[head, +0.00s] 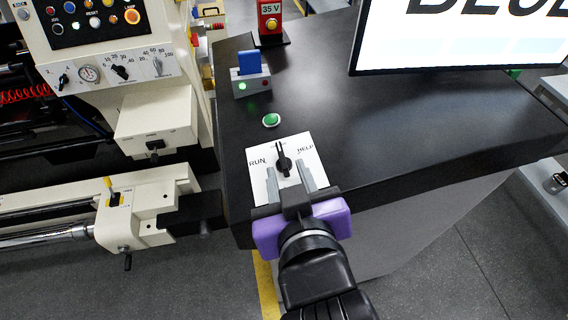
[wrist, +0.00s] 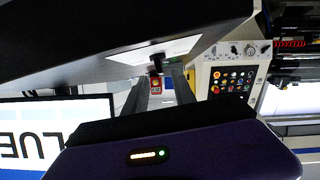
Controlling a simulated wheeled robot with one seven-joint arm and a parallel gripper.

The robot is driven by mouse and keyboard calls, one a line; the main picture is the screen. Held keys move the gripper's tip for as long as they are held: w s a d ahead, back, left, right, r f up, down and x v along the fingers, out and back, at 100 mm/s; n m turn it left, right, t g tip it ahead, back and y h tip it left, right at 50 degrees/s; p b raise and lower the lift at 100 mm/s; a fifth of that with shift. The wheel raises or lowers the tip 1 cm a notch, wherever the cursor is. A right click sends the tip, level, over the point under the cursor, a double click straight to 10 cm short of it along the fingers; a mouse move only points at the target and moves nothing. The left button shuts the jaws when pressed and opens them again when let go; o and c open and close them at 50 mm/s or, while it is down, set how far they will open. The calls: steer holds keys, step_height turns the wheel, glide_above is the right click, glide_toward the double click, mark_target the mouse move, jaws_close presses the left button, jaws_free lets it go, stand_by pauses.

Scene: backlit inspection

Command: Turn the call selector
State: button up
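The call selector (head: 283,158) is a black knob on a white plate (head: 259,183) lettered RUN at left and HELP at right. Its handle points roughly away from me, between the two words. My purple gripper (head: 286,168) is at the near side of the plate, its two grey fingers apart on either side of the knob's near end. In the wrist view the knob (wrist: 155,60) shows beyond and between the open fingers (wrist: 158,78). I see no finger clearly touching it.
A green button (head: 271,120), a grey box with a blue piece (head: 250,70) and a red 35 V unit (head: 270,20) stand beyond the plate on the dark desk (head: 400,130). A monitor (head: 460,35) is at upper right. A cream machine (head: 120,75) stands left.

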mark_target(284, 162)
steer(key=shift+w+a+f+b, duration=0.15)
steer(key=shift+w+f+b, duration=0.2)
steer(key=shift+w+b, duration=0.25)
steer(key=shift+x, duration=2.25)
steer(key=shift+r, duration=0.1)
jaws_close()
